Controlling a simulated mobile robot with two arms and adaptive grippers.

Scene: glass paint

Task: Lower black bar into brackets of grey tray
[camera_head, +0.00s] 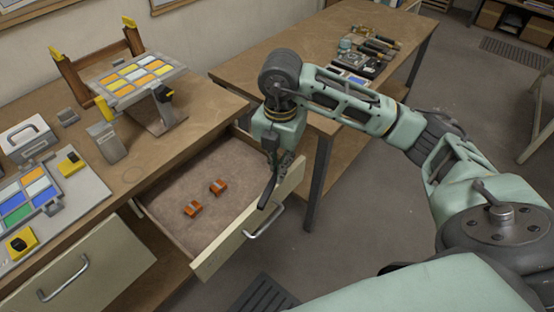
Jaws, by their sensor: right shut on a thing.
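My right gripper (270,172) is over the front right part of the open drawer, close to its front panel. It is shut on a narrow dark piece, which looks like the black bar (266,192), slanting down towards the panel; fingers and bar are hard to tell apart. A grey tray (92,196) with coloured panes lies flat on the left bench, with yellow-and-black brackets (72,164) at its edge. My left gripper is out of view.
The open drawer (165,205) holds two small orange pieces (218,187). A metal box (28,138) and a grey block (106,142) stand on the bench. A brown wooden rack (68,75) stands behind.

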